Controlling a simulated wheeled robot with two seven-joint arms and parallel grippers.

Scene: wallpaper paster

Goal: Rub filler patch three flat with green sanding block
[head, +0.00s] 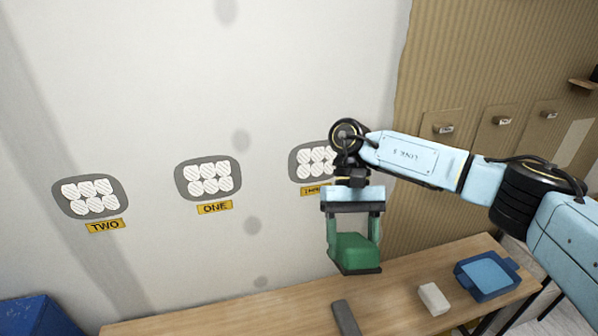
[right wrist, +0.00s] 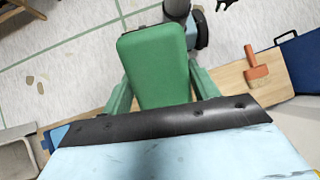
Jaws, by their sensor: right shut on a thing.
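My right gripper (head: 354,236) is shut on the green sanding block (head: 355,255) and holds it above the bench, block pointing down. In the right wrist view the block (right wrist: 155,65) sits between the green fingers. On the pale wall, the third filler patch (head: 312,162), a grey rounded shape with white hatched blobs, is partly hidden behind my right wrist. Its yellow label (head: 314,190) is mostly covered, so I cannot read it fully. Patch one (head: 208,178) and patch two (head: 90,197) are to the left with readable labels. The block appears below the third patch. My left gripper is out of view.
A wooden bench (head: 270,312) runs below the wall, holding a dark grey bar (head: 346,318), a white block (head: 433,298) and a blue tray (head: 487,276). A blue box (head: 38,316) stands at lower left. A brown ribbed panel (head: 440,70) is at right. An orange-handled brush (right wrist: 256,66) lies on the bench.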

